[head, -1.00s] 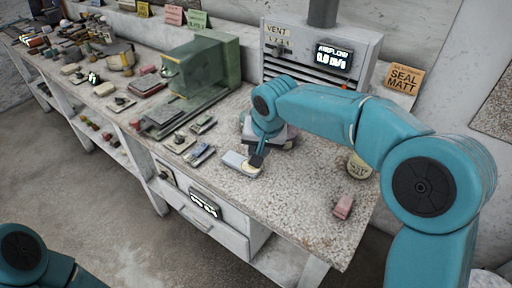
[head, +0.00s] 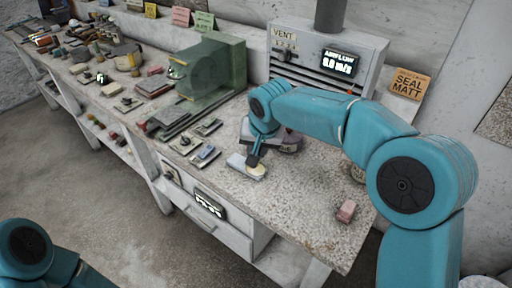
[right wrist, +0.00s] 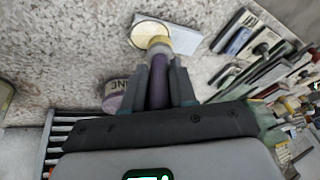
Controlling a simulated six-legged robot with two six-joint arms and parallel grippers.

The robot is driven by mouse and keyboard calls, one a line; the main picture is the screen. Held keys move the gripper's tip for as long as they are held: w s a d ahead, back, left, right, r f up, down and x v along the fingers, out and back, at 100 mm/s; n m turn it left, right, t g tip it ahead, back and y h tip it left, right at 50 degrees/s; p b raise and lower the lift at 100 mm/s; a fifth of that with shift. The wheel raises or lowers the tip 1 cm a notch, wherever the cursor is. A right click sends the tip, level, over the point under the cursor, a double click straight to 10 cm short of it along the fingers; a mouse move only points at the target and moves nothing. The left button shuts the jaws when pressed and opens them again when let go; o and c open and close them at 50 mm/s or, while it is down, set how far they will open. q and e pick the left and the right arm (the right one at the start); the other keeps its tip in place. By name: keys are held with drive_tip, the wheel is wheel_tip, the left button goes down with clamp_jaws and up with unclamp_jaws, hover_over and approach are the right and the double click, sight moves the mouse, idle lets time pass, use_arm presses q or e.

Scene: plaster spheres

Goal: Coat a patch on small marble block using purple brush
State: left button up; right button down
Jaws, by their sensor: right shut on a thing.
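The small marble block (head: 238,161) is a pale grey slab lying flat on the speckled bench top; it also shows in the right wrist view (right wrist: 186,39). A round cream-yellow patch (right wrist: 145,36) is on its end. My right gripper (head: 255,150) is shut on the purple brush (right wrist: 159,88), whose pale yellowish tip is over the patch's edge. The tip appears to touch it, but exact contact is hard to tell. My right gripper's fingers (right wrist: 160,88) flank the purple handle. My left arm shows only at the lower left; its gripper is out of view.
A labelled jar (right wrist: 115,96) stands close beside my right gripper. A pink block (head: 346,210) lies near the bench's right end. Several tools and small slabs (head: 205,155) lie left of the marble block. A green machine (head: 212,72) and the vent unit (head: 325,62) stand behind.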

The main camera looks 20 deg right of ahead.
drive_tip(key=shift+s+d+r, duration=0.1)
drive_tip(key=shift+s+d, duration=0.35)
drive_tip(key=shift+s, duration=0.05)
drive_tip(key=shift+w+a, duration=0.5)
drive_tip(key=shift+w, duration=0.1)
drive_tip(key=shift+w+a, duration=0.15)
drive_tip(key=shift+s+d+r+p, duration=0.35)
drive_tip(key=shift+s+d+r, duration=0.2)
drive_tip(key=shift+r, duration=0.1)
drive_tip(key=shift+f+b, duration=0.3)
drive_tip(key=shift+f, duration=0.15)
drive_tip(key=shift+a+f, duration=0.1)
drive_tip(key=shift+f, duration=0.2)
